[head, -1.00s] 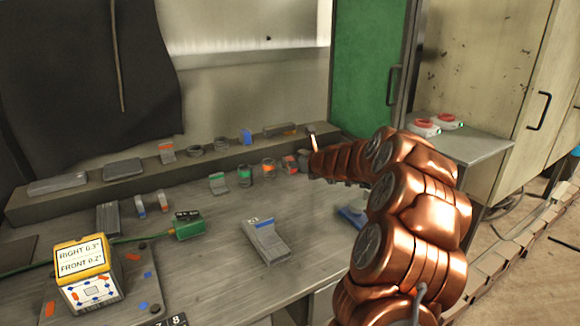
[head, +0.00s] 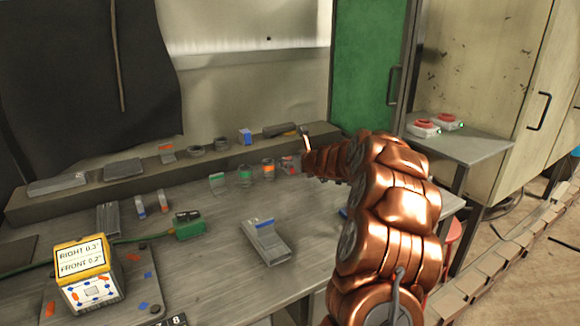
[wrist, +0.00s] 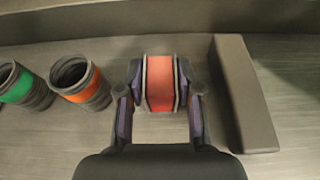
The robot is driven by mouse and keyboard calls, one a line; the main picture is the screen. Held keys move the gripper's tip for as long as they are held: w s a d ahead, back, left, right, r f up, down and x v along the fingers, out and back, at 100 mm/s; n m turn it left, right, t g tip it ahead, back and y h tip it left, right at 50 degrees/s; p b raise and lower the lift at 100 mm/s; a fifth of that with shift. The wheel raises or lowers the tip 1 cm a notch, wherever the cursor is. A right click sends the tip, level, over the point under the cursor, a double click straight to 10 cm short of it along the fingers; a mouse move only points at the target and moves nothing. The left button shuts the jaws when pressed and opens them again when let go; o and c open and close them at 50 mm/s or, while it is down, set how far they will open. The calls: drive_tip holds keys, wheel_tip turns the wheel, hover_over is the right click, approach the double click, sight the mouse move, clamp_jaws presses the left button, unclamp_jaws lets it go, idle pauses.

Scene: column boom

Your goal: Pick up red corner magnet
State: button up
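The red corner magnet (wrist: 160,84) has a red middle between grey side plates. It stands on the bench between the two fingers of my gripper (wrist: 160,97) in the wrist view. The fingers flank it on the left and right with what look like narrow gaps, so the gripper appears open around it. In the head view the magnet (head: 289,164) sits to the right of the orange-banded ring, at the end of my arm, partly hidden by my gripper (head: 297,162).
An orange-banded cup (wrist: 84,82) and a green-banded cup (wrist: 22,88) stand close left of my gripper. A grey block (wrist: 242,95) stands close on its right. A raised ledge (head: 110,182) runs along the back. A grey part (head: 265,242) lies on the front bench.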

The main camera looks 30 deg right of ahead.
clamp_jaws()
drive_tip(key=shift+r, duration=0.1)
drive_tip(key=shift+r, duration=0.3)
wheel_tip(320, 180, up, 3)
drive_tip(key=shift+r+p, duration=0.15)
drive_tip(key=shift+p, duration=0.75)
drive_tip(key=s+a, duration=0.1)
drive_tip(key=s, duration=0.3)
drive_tip(key=s+a+b, duration=0.1)
drive_tip(key=s, duration=0.4)
drive_tip(key=s+a, duration=0.1)
drive_tip(key=s, duration=0.4)
drive_tip(key=shift+s+a+r, duration=0.1)
drive_tip(key=shift+a+r, duration=0.15)
drive_tip(key=shift+r, duration=0.1)
drive_tip(key=shift+s+a+r, duration=0.1)
drive_tip(key=shift+s+a, duration=0.1)
drive_tip(key=shift+s, duration=0.5)
drive_tip(key=shift+r, duration=0.1)
